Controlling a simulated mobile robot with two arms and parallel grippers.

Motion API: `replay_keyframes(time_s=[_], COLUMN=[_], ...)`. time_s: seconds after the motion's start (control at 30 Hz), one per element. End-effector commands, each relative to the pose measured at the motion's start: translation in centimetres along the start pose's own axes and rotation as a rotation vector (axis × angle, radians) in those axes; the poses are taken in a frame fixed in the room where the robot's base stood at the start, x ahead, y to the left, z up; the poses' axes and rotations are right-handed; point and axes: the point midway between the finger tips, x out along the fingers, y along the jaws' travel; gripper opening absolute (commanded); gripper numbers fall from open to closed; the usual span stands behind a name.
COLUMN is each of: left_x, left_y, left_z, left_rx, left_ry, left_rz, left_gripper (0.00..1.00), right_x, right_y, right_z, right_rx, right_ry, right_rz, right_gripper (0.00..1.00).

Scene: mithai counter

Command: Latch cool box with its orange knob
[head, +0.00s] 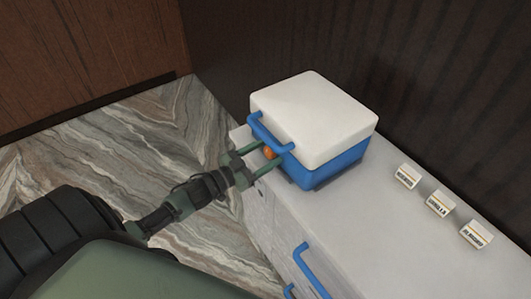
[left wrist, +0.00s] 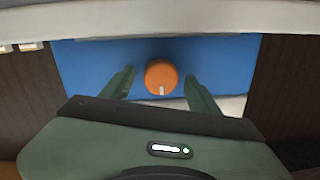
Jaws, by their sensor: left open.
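The cool box (head: 312,112) has a white lid and a blue body, and stands on the counter with its lid down. A blue handle (head: 270,137) runs along the lid's front edge. The orange knob (left wrist: 161,77) is on the blue front face, with a pale mark at its lower edge; in the head view the knob (head: 269,153) shows partly under the handle. My left gripper (head: 263,159) is open at the knob; in the left wrist view its fingers (left wrist: 160,88) stand on either side with gaps to it. My right gripper is not seen.
The light counter (head: 385,240) has free room right of the box. Three small labelled cards (head: 440,203) stand along its back. Blue handles (head: 312,270) stick out from the counter's front. A dark ribbed wall (head: 440,90) is behind.

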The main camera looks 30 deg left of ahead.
Motion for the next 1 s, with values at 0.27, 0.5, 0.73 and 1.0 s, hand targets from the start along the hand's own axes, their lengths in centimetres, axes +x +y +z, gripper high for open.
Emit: replay_keyframes(time_s=[0.27,0.5,0.73,1.0], left_x=[-0.03,-0.05,-0.05,-0.06], left_y=[0.02,0.02,0.06,0.16], left_z=[0.04,0.05,0.12,0.26], left_rx=[-0.001,0.005,0.07,0.268], left_ry=[0.0,0.0,0.003,0.013], left_rz=[0.0,-0.001,-0.002,-0.004], left_gripper=[0.19,0.0,0.0,0.0], right_x=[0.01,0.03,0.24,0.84], right_y=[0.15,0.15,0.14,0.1], right_z=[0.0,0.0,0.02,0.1], right_rx=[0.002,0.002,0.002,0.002], right_ry=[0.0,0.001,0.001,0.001], right_rz=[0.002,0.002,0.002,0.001], right_gripper=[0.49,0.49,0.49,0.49])
